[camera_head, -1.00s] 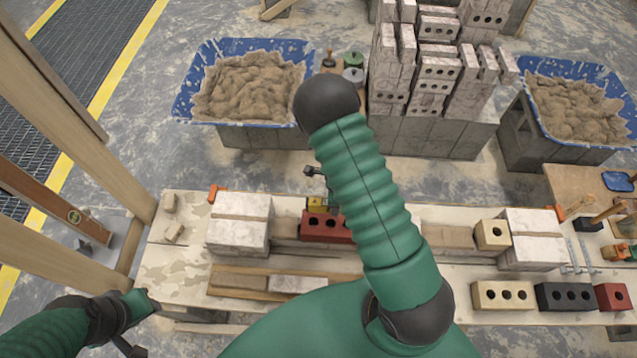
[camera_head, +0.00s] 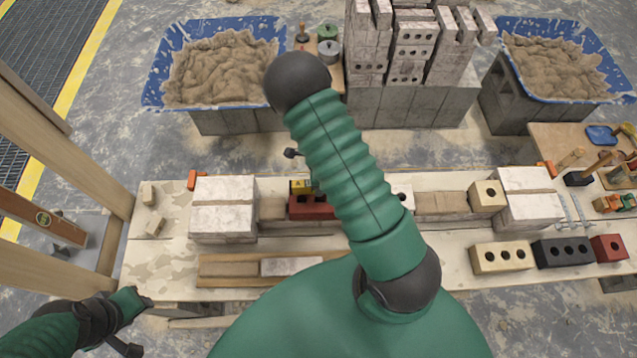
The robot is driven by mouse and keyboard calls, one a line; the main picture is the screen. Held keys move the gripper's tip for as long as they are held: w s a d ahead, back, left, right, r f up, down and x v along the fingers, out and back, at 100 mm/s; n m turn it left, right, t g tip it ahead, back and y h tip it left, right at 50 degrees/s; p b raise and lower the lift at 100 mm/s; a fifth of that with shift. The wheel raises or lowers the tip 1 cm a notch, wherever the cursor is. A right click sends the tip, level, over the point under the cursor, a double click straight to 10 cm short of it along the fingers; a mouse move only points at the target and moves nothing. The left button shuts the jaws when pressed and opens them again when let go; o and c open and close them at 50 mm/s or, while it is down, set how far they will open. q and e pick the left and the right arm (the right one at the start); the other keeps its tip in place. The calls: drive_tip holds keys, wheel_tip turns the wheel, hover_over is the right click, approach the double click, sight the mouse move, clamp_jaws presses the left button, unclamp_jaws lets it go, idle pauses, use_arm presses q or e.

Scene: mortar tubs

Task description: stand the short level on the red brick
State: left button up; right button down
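The red brick (camera_head: 312,208) lies on the plank bench, partly behind my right arm. A small yellow block, which looks like the short level (camera_head: 300,187), shows just above the red brick's far edge. Its right part is hidden by my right arm, and I cannot tell whether it touches the brick. My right arm crosses the middle of the view. Its gripper is mostly hidden behind the arm; only a dark part (camera_head: 292,153) shows above the level. My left gripper (camera_head: 135,325) is low at the left, off the bench's front edge, its fingers unclear.
Pale block stacks (camera_head: 223,208) and (camera_head: 527,200) stand at either side of the brick row. A cream brick (camera_head: 501,257), a dark brick (camera_head: 562,252) and another red brick (camera_head: 609,247) lie front right. Mortar tubs (camera_head: 160,62) and (camera_head: 610,75) stand behind.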

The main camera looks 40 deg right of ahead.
drive_tip(key=shift+s, duration=0.1)
drive_tip(key=shift+w+d+f, duration=0.1)
drive_tip(key=shift+w+f, duration=0.1)
drive_tip(key=shift+f, duration=0.05)
drive_tip(key=shift+s+f+b, duration=0.1)
drive_tip(key=shift+f+b, duration=0.05)
drive_tip(key=shift+b, duration=0.15)
drive_tip(key=c, duration=1.1)
unclamp_jaws()
